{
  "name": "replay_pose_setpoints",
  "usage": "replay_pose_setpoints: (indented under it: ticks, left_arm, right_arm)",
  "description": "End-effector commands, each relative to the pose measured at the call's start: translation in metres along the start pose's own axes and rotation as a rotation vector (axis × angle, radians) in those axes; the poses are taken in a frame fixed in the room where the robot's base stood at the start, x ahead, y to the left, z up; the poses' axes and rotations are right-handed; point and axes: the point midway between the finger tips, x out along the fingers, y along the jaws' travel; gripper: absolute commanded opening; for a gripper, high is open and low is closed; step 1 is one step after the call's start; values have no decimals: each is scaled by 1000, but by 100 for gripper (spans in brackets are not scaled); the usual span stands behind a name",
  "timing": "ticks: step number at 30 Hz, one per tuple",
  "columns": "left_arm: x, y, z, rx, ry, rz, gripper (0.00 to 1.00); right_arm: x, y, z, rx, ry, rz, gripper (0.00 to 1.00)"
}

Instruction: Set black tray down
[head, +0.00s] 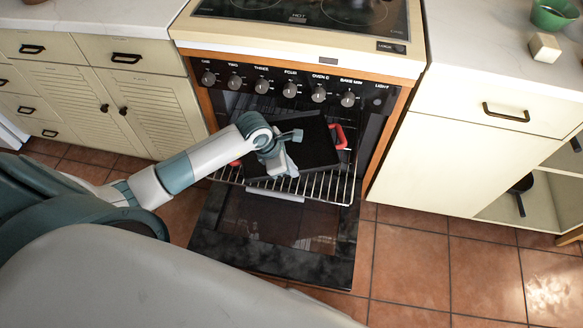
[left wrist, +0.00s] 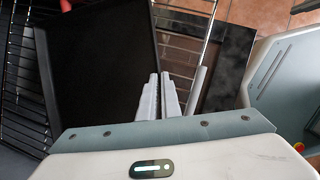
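The black tray (head: 318,148) is at the mouth of the open oven, over the wire rack (head: 325,187), turned at an angle to it. A red handle (head: 339,136) shows at its right end, and a bit of red shows at its left. My left gripper (head: 282,168) is at the tray's near edge. In the left wrist view its fingers (left wrist: 160,92) are close together, with the tray's rim (left wrist: 154,50) running between them. Whether the tray touches the rack is hard to tell. My right gripper is not in view.
The oven door (head: 285,245) hangs open low in front. The hob (head: 310,12) is above, with a row of knobs below it. Counters flank the stove; a green bowl (head: 553,14) and a pale block (head: 544,47) stand on the right one. Tiled floor is clear at right.

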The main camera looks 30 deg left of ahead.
Motion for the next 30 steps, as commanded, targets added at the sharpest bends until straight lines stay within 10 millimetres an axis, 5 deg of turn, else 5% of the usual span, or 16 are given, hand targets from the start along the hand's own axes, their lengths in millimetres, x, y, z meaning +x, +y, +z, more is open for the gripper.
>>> replay_pose_setpoints:
  ticks: [7, 11, 24, 30]
  left_arm:
    - [1, 1, 0, 2, -3, 3, 0]
    - [1, 1, 0, 1, -2, 2, 26]
    - [2, 0, -1, 0, 1, -1, 26]
    - [-18, 1, -1, 2, -1, 1, 26]
  right_arm:
    - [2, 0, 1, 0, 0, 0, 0]
    - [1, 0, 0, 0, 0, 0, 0]
    - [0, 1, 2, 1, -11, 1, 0]
    - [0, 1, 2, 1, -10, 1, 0]
